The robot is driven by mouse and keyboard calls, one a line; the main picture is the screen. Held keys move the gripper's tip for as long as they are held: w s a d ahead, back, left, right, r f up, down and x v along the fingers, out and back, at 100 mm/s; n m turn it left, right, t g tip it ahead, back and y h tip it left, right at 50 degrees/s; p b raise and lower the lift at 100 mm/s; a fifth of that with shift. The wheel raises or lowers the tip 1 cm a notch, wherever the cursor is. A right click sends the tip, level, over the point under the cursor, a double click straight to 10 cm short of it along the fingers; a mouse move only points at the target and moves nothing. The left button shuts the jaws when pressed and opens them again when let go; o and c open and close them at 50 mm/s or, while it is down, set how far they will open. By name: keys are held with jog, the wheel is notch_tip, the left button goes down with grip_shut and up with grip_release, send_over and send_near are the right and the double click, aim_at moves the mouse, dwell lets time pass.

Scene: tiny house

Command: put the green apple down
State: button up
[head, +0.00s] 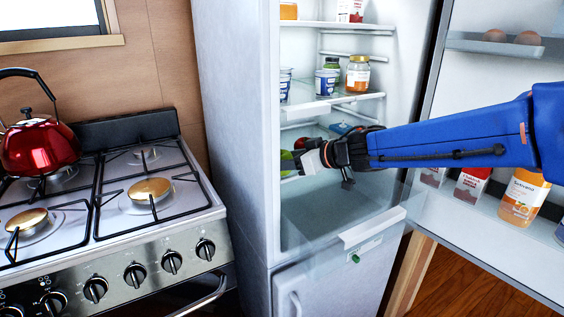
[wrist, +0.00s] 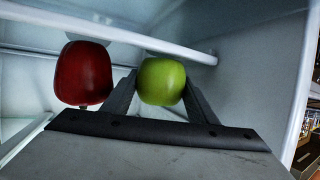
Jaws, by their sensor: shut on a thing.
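The green apple (wrist: 161,81) is between the two fingers of my gripper (wrist: 160,98) in the wrist view. My gripper is shut on it. In the head view my gripper (head: 318,158) reaches into the open fridge, below the middle shelf, and hides most of the apple. A bit of green shows at its left side. A red apple (wrist: 83,73) is just left of my gripper in the wrist view, apart from the green one. In the head view a bit of red shows above my gripper. I cannot tell whether the green apple touches a surface.
The fridge shelf (head: 330,103) with jars and cups is above my gripper. A clear drawer (head: 335,215) is below it. The open fridge door (head: 480,215) with cartons and a juice bottle is at right. A stove (head: 120,205) with a red kettle (head: 40,146) is at left.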

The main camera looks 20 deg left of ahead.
jog(key=shift+f, duration=0.25)
jog(key=o, duration=1)
jog(key=shift+r, duration=0.1)
jog(key=shift+d+r, duration=0.15)
jog(key=shift+d, duration=0.05)
jog(key=v, duration=1.1)
jog(key=shift+s+d+r, duration=0.1)
jog(key=shift+d, duration=0.05)
